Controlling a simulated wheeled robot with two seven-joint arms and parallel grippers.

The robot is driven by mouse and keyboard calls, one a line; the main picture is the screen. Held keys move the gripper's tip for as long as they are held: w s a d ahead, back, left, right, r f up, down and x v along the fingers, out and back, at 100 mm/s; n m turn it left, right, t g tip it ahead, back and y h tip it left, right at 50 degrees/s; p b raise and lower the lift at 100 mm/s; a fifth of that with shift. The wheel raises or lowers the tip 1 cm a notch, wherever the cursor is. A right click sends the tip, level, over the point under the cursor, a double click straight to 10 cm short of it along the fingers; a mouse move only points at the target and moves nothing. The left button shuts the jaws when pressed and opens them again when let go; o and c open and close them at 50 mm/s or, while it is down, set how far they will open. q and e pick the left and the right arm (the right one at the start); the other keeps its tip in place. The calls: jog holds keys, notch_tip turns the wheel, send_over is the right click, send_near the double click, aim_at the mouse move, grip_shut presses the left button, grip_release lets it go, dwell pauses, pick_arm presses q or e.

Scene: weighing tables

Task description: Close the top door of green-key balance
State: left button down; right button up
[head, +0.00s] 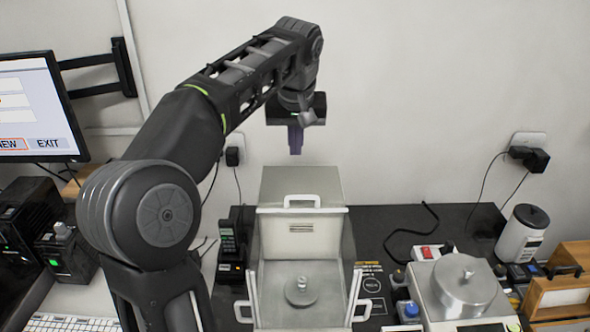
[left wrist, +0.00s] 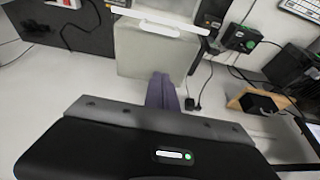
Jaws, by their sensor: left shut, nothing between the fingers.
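The balance (head: 262,240) with a glass-walled weighing chamber stands in the middle of the dark table, a round pan (head: 301,290) inside. Its top door handle (head: 302,200) is a pale bar at the back of the chamber; the top looks open, with the pan visible from above. In the left wrist view, the balance's grey back (left wrist: 150,52) and a pale handle bar (left wrist: 160,22) show. My left gripper (head: 295,150) has its purple fingers shut and empty, pointing down above and behind the balance. The fingers also show in the left wrist view (left wrist: 162,92). My right gripper is out of view.
A dark handset (head: 228,240) stands close left of the balance. A second balance with a lidded metal pot (head: 464,284) is at right, near a white canister (head: 521,235) and a wooden box (head: 560,290). The wall is close behind; a monitor (head: 38,110) is at left.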

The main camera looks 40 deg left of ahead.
pick_arm(q)
jog(key=b, duration=0.5)
send_over(295, 204)
jog(key=w+a, duration=0.1)
jog(key=w, duration=0.1)
notch_tip(295, 204, down, 6)
jog(key=x, duration=0.3)
jog(key=shift+s+a+f+p, duration=0.1)
jog(key=shift+a+f+p, duration=0.15)
jog(key=shift+p, duration=0.15)
jog(key=shift+s+d+f, duration=0.15)
jog(key=shift+s+d, duration=0.7)
jog(key=shift+s, duration=0.05)
jog(key=shift+s+d, duration=0.25)
jog(key=shift+s, duration=0.05)
jog(key=shift+s+d+f, duration=0.1)
jog(key=shift+s+f, duration=0.05)
jog(key=shift+f, duration=0.05)
